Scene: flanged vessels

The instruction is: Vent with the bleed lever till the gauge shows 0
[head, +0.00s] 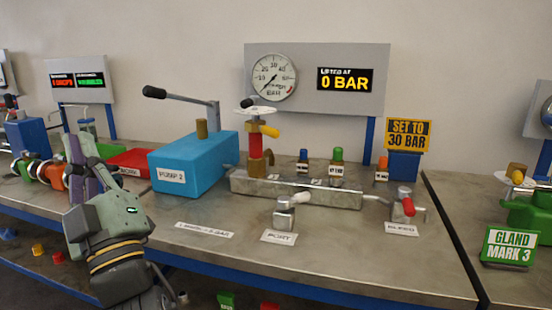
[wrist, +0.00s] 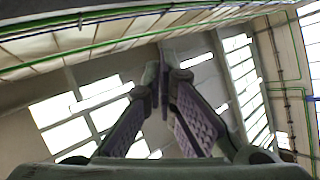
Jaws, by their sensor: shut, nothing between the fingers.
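The bleed valve with its red lever (head: 407,206) stands at the right end of the front bench, behind a label that seems to read BLEED (head: 402,229). The lever slants toward the front. The round gauge (head: 271,77) is on the grey back panel, its needle pointing low left, near the zero end. The yellow display (head: 345,79) beside it reads 0 BAR. My gripper (head: 78,143) is at the left, pointing up, far from the lever. Its purple fingers are shut and empty; in the wrist view the fingers (wrist: 163,75) meet before a ceiling with bright windows.
A blue pump box (head: 192,162) with a long black-tipped handle stands between my gripper and the metal manifold (head: 295,190). A yellow sign (head: 408,134) reads SET TO 30 BAR. The front bench strip is mostly clear.

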